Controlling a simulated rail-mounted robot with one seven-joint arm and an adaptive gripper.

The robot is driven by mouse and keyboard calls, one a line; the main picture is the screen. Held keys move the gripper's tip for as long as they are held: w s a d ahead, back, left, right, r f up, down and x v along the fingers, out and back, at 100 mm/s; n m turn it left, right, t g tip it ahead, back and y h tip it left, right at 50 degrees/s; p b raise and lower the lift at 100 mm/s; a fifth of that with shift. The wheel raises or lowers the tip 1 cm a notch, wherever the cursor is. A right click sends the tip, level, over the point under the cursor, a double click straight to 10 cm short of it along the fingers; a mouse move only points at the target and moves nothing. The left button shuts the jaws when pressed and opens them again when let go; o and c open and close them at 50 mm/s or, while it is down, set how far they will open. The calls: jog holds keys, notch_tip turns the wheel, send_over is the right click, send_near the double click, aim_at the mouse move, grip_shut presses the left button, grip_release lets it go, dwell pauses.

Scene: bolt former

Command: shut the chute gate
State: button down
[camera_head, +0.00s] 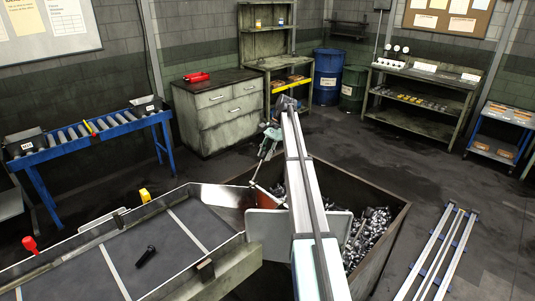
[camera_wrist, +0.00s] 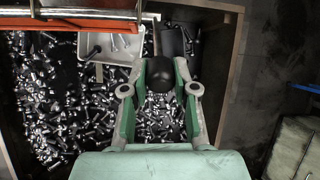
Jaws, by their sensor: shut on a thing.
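My gripper (camera_head: 264,152) is beyond the mouth, over the bin, partly hidden by my arm. In the wrist view its two green-backed fingers are closed on a black knob (camera_wrist: 158,82). A thin rod (camera_wrist: 156,40) runs from the knob toward the orange edge (camera_wrist: 70,25) at the top. The knob seems to be the gate's handle. The gate plate is not clearly visible, so I cannot tell how far it is open.
The bin (camera_head: 385,250) below holds many metal bolts, and a white tray (camera_wrist: 122,45) lies among them. A dark bolt (camera_head: 146,256) lies on the chute bed. A rail frame (camera_head: 440,250) lies on the floor at right. Benches and drums line the walls.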

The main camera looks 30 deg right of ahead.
jog(key=c, duration=0.9)
grip_release()
jog(key=shift+w+d+f, duration=0.1)
jog(key=shift+f, duration=0.05)
jog(key=shift+d+r, duration=0.15)
jog(key=shift+r, duration=0.2)
jog(key=w+d+r, duration=0.1)
jog(key=d+r, duration=0.1)
jog(key=d, duration=1.1)
jog(key=shift+w, duration=0.4)
